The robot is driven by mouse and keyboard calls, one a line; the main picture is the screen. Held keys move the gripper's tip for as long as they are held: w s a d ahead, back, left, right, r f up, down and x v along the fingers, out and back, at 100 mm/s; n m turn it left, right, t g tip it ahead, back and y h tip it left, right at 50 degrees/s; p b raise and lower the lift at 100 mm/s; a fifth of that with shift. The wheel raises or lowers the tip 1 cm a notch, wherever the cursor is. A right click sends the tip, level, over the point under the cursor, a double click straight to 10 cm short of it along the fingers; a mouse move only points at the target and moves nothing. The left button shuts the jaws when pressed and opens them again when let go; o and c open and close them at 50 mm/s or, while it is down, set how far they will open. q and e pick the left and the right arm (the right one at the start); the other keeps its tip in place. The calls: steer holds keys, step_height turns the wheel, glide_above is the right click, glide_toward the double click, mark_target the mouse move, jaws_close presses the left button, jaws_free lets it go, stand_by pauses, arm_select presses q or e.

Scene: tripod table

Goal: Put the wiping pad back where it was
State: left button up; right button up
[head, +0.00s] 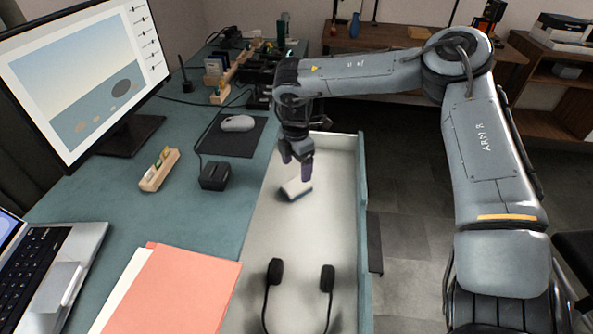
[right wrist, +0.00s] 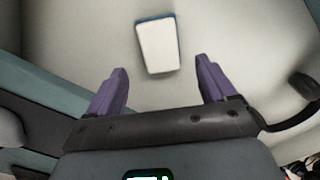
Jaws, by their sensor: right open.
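The wiping pad (head: 297,189) is a small white block with a blue edge. It lies on the light floor of the open drawer (head: 309,218). In the right wrist view the pad (right wrist: 158,45) is beyond the fingertips, roughly centred between them. My right gripper (head: 300,163) is above the drawer, just over the pad in the head view. Its purple fingers (right wrist: 160,78) are open and spread apart with nothing between them. My left gripper is not in view.
A black headset (head: 275,272) lies at the near end of the drawer. On the green desk to the left are a mouse (head: 238,123) on a dark mat, a black box (head: 214,176), a wooden holder (head: 159,170), folders (head: 172,290) and a laptop. The drawer's middle is clear.

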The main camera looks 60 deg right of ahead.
step_height(320, 180, up, 6)
steer(key=shift+f+p, duration=0.25)
steer(key=shift+p, duration=0.6)
